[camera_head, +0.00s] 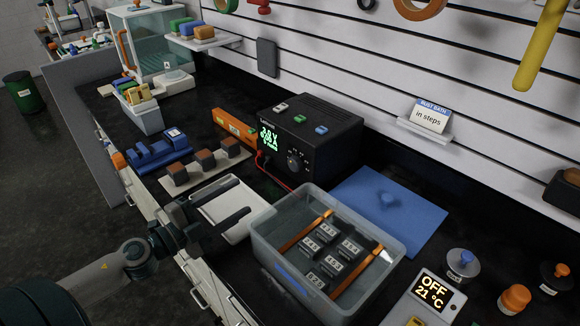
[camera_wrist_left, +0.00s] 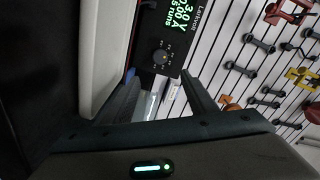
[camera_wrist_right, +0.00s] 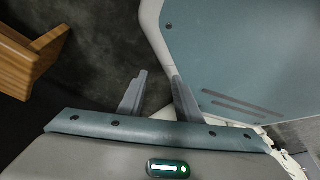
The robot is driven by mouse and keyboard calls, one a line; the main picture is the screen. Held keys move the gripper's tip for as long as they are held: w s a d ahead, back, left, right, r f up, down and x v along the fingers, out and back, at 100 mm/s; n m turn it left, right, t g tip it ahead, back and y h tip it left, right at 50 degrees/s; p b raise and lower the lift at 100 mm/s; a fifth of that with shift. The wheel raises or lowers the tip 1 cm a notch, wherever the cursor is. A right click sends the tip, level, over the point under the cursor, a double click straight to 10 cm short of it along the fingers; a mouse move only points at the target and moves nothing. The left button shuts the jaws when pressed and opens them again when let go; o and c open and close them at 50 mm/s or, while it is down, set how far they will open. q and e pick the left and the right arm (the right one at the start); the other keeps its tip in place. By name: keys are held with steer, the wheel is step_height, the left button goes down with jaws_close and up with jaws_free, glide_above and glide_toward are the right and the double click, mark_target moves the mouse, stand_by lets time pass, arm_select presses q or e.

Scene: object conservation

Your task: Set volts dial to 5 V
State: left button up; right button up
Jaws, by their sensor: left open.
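A black power supply (camera_head: 318,137) stands on the bench against the slatted wall. Its front has a lit green display (camera_head: 268,137), which reads about 3.0 V in the left wrist view (camera_wrist_left: 274,15). Below the display is a dark round volts dial (camera_head: 293,160) with marks around it; it also shows in the left wrist view (camera_wrist_left: 160,57). My left gripper (camera_head: 240,198) is open and empty, in front of the supply and apart from the dial. My right gripper (camera_wrist_right: 157,78) is open and empty in the right wrist view, away from the supply.
A clear tub (camera_head: 265,235) with several dark labelled blocks stands right of my left gripper. A white tray (camera_head: 232,222) lies under the gripper. Dark blocks (camera_head: 205,159) on a board and a blue fixture (camera_head: 160,151) stand left. A red lead (camera_head: 272,177) runs in front of the supply.

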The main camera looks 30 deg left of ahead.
arm_select(q)
steer(key=shift+p+x, duration=0.6)
steer(key=shift+x, duration=0.8)
steer(key=p, duration=0.3)
glide_toward(292, 166)
steer(key=p+x, duration=0.2)
steer(key=x, duration=0.5)
steer(key=shift+a, duration=0.1)
steer(key=shift+w+d, duration=0.25)
steer(key=shift+w, duration=0.35)
arm_select(e)
steer(key=s+d+r+g, duration=0.1)
steer(key=s, duration=0.4)
steer(key=s+d+r+g, duration=0.1)
steer(key=s+d+r, duration=0.1)
steer(key=s, duration=0.3)
steer(key=shift+d+r+g+h, duration=0.3)
steer(key=shift+g+h, duration=0.1)
arm_select(q)
steer(key=c, duration=1.1)
arm_select(e)
steer(key=shift+d, duration=0.1)
